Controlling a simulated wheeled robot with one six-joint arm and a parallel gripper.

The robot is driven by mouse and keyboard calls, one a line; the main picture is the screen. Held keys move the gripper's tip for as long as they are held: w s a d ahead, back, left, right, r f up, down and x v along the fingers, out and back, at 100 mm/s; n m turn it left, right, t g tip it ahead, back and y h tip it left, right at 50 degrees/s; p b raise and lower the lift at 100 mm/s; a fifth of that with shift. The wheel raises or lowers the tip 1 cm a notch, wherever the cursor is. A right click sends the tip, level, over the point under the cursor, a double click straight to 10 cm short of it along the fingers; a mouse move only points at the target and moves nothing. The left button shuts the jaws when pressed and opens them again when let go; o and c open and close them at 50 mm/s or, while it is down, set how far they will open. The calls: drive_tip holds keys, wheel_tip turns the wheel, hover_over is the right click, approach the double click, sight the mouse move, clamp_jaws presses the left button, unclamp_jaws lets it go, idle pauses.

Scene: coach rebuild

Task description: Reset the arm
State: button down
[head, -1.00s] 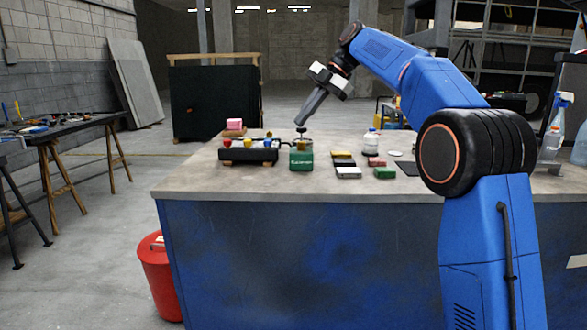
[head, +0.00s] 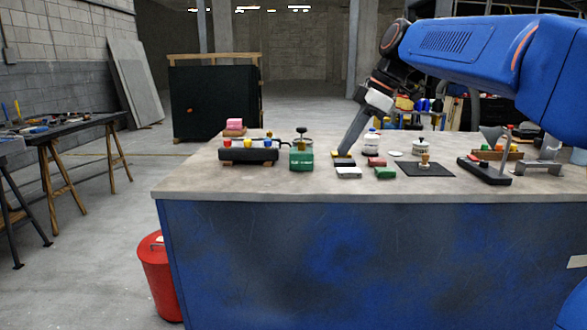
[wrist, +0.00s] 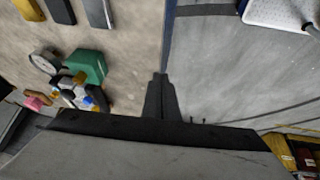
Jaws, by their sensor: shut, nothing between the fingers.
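My blue arm (head: 470,50) reaches in from the right across the top of the head view, bent down at the wrist. My gripper (head: 342,152) points down and left, its tip showing in front of the counter's back part, near the small blocks. In the wrist view the fingers (wrist: 159,78) are together with nothing between them, seen over the counter's edge. How high the tip is above the counter is hard to tell.
A red bin (head: 158,280) stands on the floor at left.

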drive_tip(key=s+d+f+m+t+h, duration=0.1)
drive_tip(key=s+d+f+m, duration=0.4)
drive_tip(key=s+f, duration=0.4)
drive_tip(key=s+d+f+m+t+h, duration=0.1)
drive_tip(key=s+d+f+m, duration=0.4)
drive_tip(key=s+f, duration=0.5)
drive_tip(key=s+d+f+m+t+h, duration=0.1)
drive_tip(key=s+d+f+m+h, duration=0.2)
drive_tip(key=s+d+f+m, duration=0.3)
drive_tip(key=s+f+m, duration=0.1)
drive_tip(key=s+f, duration=0.2)
drive_tip(key=s, duration=0.4)
drive_tip(key=shift+f, duration=0.35)
